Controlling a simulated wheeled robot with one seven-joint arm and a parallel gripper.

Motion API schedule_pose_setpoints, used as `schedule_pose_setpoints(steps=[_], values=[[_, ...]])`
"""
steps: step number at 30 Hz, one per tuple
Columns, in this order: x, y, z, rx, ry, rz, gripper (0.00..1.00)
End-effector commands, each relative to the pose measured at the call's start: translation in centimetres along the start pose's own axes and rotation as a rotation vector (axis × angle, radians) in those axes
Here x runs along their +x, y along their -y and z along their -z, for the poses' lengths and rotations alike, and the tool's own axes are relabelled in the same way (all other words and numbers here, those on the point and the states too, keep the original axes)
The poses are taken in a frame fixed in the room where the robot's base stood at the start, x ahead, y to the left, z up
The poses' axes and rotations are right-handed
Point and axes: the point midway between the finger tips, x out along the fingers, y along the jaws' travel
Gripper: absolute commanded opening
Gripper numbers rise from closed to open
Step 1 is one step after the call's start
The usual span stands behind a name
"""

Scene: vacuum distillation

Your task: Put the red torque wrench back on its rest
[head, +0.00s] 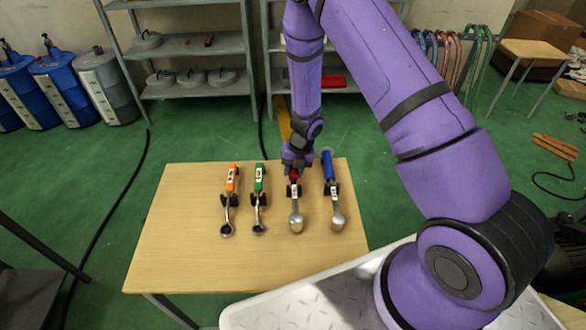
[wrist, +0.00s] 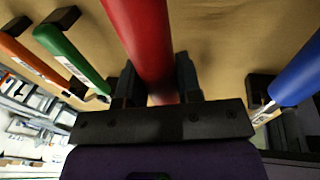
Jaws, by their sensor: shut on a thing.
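The red torque wrench (head: 296,220) is over the wooden table, between the green and blue wrenches, its silver head pointing toward the table's near edge. Its red handle (wrist: 142,35) runs between my fingers in the wrist view. My gripper (head: 294,172) comes down from above and is shut on that handle; it also shows in the wrist view (wrist: 158,85). Small black rest pieces (head: 299,191) show beside the red wrench in the head view. My gripper hides most of the handle there, and I cannot tell whether the wrench touches its rest.
An orange wrench (head: 232,184) and a green wrench (head: 260,184) lie on black rests to the left. A blue wrench (head: 328,166) lies close on the right. The wooden table (head: 180,250) is bare at its left and front. Grey shelves (head: 190,48) stand behind.

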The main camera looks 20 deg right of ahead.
Motion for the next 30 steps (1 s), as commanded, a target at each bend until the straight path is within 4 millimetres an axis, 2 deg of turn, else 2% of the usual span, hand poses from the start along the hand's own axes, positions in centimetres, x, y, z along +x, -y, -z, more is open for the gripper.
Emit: schedule_pose_setpoints(steps=[23,24,27,30], values=[[1.6,0.4,-0.2,0.000,0.001,0.000,0.00],[1.6,0.3,-0.2,0.000,0.002,-0.001,0.39],[1.6,0.3,-0.2,0.000,0.001,0.000,0.62],[1.6,0.4,-0.2,0.000,0.001,0.000,0.62]])
